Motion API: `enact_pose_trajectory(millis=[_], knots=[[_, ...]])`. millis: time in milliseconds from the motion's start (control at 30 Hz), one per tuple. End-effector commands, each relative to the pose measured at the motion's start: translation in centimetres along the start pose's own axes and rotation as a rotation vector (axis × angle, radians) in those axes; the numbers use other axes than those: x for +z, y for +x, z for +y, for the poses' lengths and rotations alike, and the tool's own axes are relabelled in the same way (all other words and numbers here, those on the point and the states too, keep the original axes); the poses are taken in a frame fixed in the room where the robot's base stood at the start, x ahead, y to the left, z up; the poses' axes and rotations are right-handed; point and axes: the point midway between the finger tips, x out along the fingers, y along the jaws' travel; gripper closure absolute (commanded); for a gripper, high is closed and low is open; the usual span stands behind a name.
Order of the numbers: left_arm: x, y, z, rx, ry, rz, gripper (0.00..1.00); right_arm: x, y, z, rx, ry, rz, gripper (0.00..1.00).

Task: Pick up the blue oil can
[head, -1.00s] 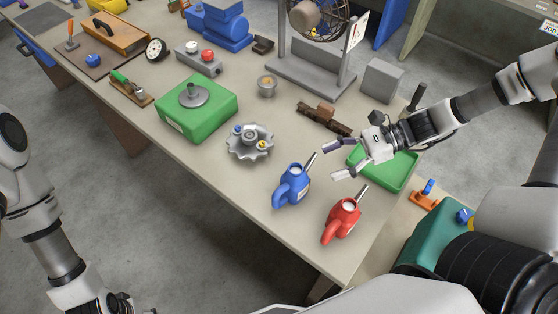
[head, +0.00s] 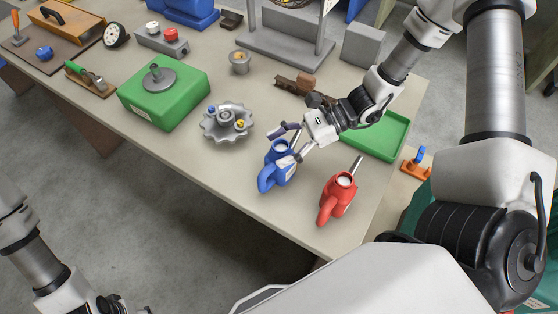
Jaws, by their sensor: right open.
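The blue oil can (head: 267,177) stands upright on the workbench near its front edge, with its handle towards the lower left. My right gripper (head: 287,144) is open at the can's top, with one finger behind it and the other in front on its right side. The fingers hide the can's spout and part of its upper body. I cannot tell whether the fingers touch it. My left arm shows at the lower left, but its gripper is not in view.
A red oil can (head: 336,199) stands just right of the blue one. A green tray (head: 377,152) lies under my right forearm. A scalloped grey dish (head: 226,139) with small parts is to the left, beside a green box (head: 164,97). The bench front edge is close.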

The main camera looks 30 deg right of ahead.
Motion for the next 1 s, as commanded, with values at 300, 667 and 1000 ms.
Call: enact_pose_trajectory(millis=[300, 667, 1000], knots=[[0.0, 0.0, 0.0, 0.0, 0.0, 0.0, 0.5, 0.0, 0.0, 0.0, -0.001, 0.0, -0.001, 0.85], [0.0, 0.0, 0.0, 0.0, 0.0, 0.0, 0.5, 0.1, -0.1, 0.0, -0.001, 0.0, -0.001, 1.0], [0.0, -0.3, 0.0, 0.0, 0.0, 0.0, 0.5, 4.2, -1.8, -0.1, -0.004, -0.005, -0.005, 1.0]])
